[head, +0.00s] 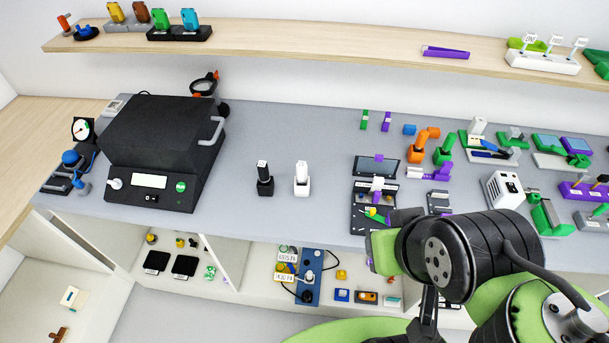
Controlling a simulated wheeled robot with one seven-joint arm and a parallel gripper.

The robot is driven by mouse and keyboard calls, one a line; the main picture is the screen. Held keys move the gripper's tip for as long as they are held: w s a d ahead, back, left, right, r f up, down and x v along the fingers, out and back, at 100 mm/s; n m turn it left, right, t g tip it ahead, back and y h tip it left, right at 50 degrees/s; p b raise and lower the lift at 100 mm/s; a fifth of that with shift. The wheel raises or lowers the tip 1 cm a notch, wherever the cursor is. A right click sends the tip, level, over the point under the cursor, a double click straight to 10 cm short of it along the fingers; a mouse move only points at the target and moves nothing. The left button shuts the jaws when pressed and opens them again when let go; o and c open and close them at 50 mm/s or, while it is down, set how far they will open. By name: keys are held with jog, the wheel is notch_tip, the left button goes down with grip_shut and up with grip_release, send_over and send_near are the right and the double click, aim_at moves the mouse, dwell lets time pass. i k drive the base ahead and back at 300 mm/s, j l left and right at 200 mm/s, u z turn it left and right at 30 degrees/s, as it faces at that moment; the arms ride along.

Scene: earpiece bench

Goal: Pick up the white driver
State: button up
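My black and green arm fills the lower right, well right of and nearer than the white driver. My gripper's fingertips do not show. Nothing touches the white driver.
A large black machine (160,150) stands left of the pair. A dark tray (362,218) with small parts lies to their right, partly behind my arm. The grey bench (245,130) is clear around the pair. A shelf (300,42) runs above, and open compartments lie below the front edge.

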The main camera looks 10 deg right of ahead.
aim_at(302, 166)
jog(key=i+j+u, duration=0.2)
jog(key=j, duration=0.15)
jog(key=j+u, duration=0.25)
jog(key=i+j+u, duration=0.2)
jog(key=i+j, duration=0.05)
jog(key=j, duration=0.05)
